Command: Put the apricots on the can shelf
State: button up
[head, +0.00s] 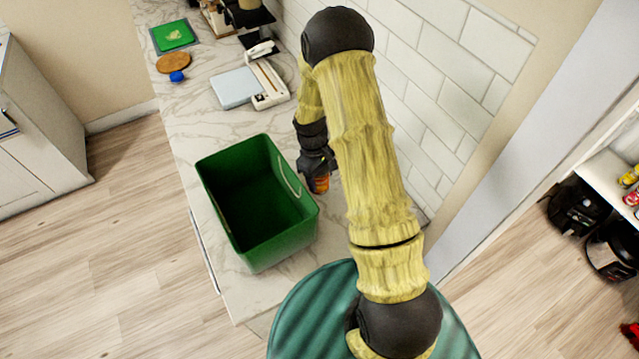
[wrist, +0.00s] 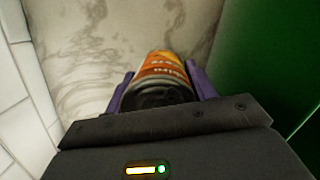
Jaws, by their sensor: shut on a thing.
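An orange can, which I take to be the apricots (head: 320,184), stands on the marble counter just right of the green bin in the head view. In the wrist view the can (wrist: 163,72) shows its orange label with partly readable lettering, between my two purple fingers. My gripper (wrist: 162,88) is shut on the can. In the head view my gripper (head: 318,172) reaches down over it beside the bin. Whether the can touches the counter is hard to tell. A shelf with yellow and red cans (head: 632,188) shows at the far right edge, mostly cut off.
The green bin (head: 278,243) looks empty and stands close left of my gripper. A tiled wall (head: 440,70) is close on the right. A white scale-like device (head: 268,84), a brown board (head: 174,63) and a blue ball (head: 177,76) lie farther back. Black appliances (head: 577,208) stand below the shelf.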

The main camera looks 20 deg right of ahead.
aim_at(320, 186)
jog(key=shift+f+p, duration=0.8)
jog(key=shift+f, duration=1.25)
jog(key=shift+f, duration=0.15)
jog(key=o, duration=1.2)
jog(key=r+b, duration=0.1)
jog(key=r, duration=0.3)
jog(key=w+r+b, duration=0.1)
jog(key=r+b, duration=0.1)
jog(key=r, duration=0.1)
jog(key=a+r+b, duration=0.1)
jog(key=r, duration=0.3)
jog(key=shift+w+r+b, duration=0.25)
jog(key=shift+r+b, duration=0.05)
jog(key=shift+r, duration=0.3)
